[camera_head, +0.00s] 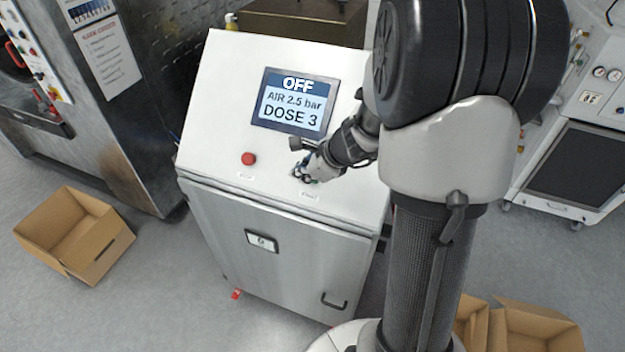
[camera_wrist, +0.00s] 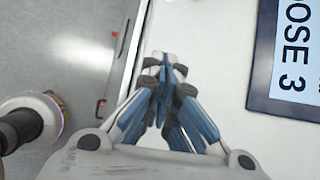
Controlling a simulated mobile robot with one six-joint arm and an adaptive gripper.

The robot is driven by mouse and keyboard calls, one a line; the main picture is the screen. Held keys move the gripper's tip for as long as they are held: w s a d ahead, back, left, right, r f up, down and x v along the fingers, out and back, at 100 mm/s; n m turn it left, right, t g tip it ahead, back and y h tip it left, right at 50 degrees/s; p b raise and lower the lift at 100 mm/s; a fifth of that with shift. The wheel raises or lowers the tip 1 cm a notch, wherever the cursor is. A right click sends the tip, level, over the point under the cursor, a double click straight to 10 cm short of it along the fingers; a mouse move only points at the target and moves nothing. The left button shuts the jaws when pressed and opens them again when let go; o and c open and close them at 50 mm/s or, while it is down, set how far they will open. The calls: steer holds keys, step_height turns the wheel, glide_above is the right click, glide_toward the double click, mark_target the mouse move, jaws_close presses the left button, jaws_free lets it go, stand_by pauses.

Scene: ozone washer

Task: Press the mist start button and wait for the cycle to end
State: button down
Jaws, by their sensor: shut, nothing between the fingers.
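The white control cabinet (camera_head: 222,112) stands in the middle of the head view with a sloped top panel. Its display (camera_head: 294,103) reads OFF, AIR 2.5 bar, DOSE 3; part of it also shows in the wrist view (camera_wrist: 291,60). A red button (camera_head: 248,158) sits on the panel, with a small label below it. My gripper (camera_head: 303,174) is at the lower right of the panel, above a second small label (camera_head: 309,195). In the wrist view my gripper (camera_wrist: 165,65) is shut and empty. Any button under its fingertips is hidden, and I cannot tell whether they touch the panel.
An open cardboard box (camera_head: 75,238) lies on the floor at left, and more boxes (camera_head: 535,325) at bottom right. A dark machine (camera_head: 125,100) stands at left. A white machine (camera_head: 575,130) stands at right. The cabinet door (camera_head: 270,265) is closed.

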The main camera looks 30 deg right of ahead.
steer(key=shift+w+d+f+b, duration=0.25)
steer(key=shift+w+d+f, duration=0.15)
steer(key=shift+f, duration=0.15)
steer(key=shift+w+d+f+b, duration=0.2)
steer(key=shift+w+d+f, duration=0.05)
steer(key=shift+d+f, duration=0.25)
steer(key=shift+w+d+f+b, duration=0.25)
steer(key=shift+w+d+f, duration=0.1)
steer(key=shift+f, duration=0.25)
steer(key=shift+w+d+f, duration=0.15)
steer(key=shift+d+f, duration=0.1)
steer(key=shift+f, duration=0.05)
steer(key=shift+w+d+f+b, duration=0.2)
steer(key=shift+d+f+b, duration=0.15)
steer(key=shift+b, duration=0.1)
stand_by(1.0)
steer(key=shift+a+r, duration=0.1)
steer(key=shift+s+a+r, duration=0.4)
steer(key=shift+a+r, duration=0.1)
steer(key=shift+r, duration=0.1)
stand_by(0.3)
steer(key=shift+s+a+r+p, duration=0.55)
steer(key=shift+a+r, duration=0.15)
steer(key=shift+r, duration=0.2)
steer(key=shift+s+a+r+p, duration=0.55)
steer(key=shift+a+r, duration=0.15)
steer(key=shift+r, duration=0.15)
